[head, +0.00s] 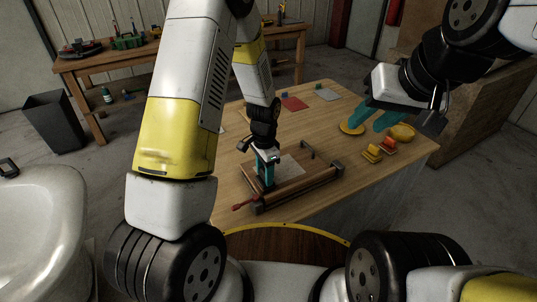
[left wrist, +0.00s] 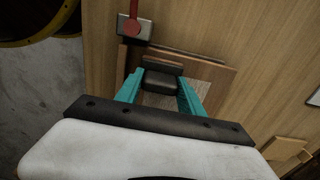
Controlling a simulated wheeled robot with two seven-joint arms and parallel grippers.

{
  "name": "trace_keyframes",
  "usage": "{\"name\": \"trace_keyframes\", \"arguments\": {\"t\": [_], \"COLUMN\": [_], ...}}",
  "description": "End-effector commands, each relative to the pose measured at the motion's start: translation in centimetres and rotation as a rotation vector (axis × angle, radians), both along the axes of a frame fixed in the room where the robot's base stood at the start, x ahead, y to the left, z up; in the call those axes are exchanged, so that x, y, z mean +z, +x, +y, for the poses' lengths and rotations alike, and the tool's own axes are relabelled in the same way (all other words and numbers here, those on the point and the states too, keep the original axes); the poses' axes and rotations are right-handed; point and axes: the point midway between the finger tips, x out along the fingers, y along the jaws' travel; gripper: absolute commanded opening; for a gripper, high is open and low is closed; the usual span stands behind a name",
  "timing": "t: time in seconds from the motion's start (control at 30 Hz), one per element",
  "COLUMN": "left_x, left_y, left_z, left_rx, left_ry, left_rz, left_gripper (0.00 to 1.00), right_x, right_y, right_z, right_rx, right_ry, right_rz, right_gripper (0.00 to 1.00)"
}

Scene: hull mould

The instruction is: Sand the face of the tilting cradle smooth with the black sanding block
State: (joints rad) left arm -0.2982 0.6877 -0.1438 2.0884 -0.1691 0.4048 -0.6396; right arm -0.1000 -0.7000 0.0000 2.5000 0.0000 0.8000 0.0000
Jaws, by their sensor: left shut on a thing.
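The tilting cradle (head: 305,181) is a brown wooden board with a pale grey patch, in a low frame on the bench. A red handle (head: 245,204) sticks out at its near left corner; it also shows in the left wrist view (left wrist: 134,10). My left gripper (head: 265,182) points down over the left part of the cradle. In the left wrist view its teal fingers are shut on the black sanding block (left wrist: 162,78), over the board (left wrist: 212,76). I cannot tell whether the block touches the face.
A red sheet (head: 294,104) and a grey sheet (head: 327,94) lie at the back. The bench's front right is clear.

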Motion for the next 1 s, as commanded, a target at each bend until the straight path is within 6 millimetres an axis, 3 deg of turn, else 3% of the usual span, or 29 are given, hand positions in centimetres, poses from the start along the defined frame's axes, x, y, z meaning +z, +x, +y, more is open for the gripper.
{"name": "trace_keyframes", "arguments": {"t": [0.8, 1.0], "left_x": [-0.55, -0.56], "left_y": [0.00, 0.57], "left_z": [-0.02, -0.89], "left_rx": [0.000, -0.002], "left_ry": [0.000, -0.001], "left_rz": [0.000, -0.001], "left_gripper": [0.13, 0.13], "right_x": [0.00, 0.00], "right_y": [0.00, 0.00], "right_z": [0.00, 0.00], "right_rx": [0.000, 0.000], "right_ry": [0.000, 0.000], "right_rz": [0.000, 0.000], "right_gripper": [0.36, 0.36]}}
